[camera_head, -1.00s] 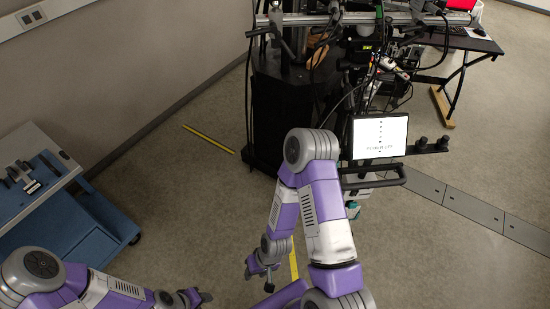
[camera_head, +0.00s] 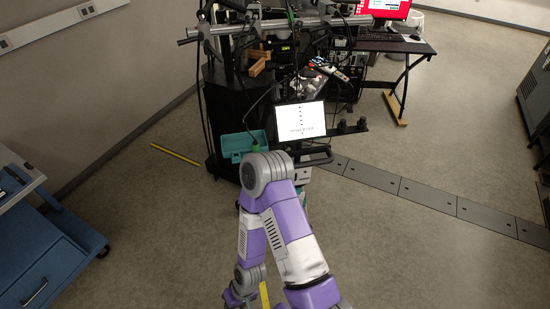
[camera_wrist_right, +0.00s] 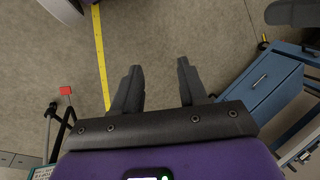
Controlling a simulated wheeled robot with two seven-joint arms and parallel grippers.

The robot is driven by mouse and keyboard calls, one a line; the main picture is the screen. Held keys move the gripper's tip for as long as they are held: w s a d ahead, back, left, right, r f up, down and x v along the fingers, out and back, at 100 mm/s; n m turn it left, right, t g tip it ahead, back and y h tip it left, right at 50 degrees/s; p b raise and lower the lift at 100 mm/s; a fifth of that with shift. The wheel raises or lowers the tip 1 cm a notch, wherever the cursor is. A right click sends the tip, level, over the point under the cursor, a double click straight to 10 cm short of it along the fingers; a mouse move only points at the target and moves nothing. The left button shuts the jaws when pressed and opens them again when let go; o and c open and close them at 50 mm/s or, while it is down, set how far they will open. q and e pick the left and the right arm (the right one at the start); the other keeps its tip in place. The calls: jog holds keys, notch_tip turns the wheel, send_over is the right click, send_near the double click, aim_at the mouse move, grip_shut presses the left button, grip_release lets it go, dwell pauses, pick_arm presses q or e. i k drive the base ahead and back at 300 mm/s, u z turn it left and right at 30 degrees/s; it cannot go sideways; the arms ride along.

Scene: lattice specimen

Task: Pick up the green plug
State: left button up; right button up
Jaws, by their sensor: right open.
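A small green piece, which looks like the green plug (camera_head: 256,149), shows at the teal tray (camera_head: 229,142) in the head view, just above my right elbow. A thin dark cable seems to run up from it; my arm may hide part of it. My right gripper is low at the bottom edge of the head view, well below the tray. In the right wrist view, my right gripper (camera_wrist_right: 158,86) is open and empty, its two dark fingers apart over bare floor. My left gripper is out of view.
A black instrument stand with a lit screen (camera_head: 300,121) and loose cables stands behind my right arm. A blue cabinet (camera_head: 40,262) is at left. A desk (camera_head: 395,45) stands at back right. A yellow floor strip (camera_head: 175,154) lies on open floor.

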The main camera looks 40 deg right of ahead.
aim_at(256, 146)
jog(key=z, duration=0.7)
jog(key=i, duration=0.5)
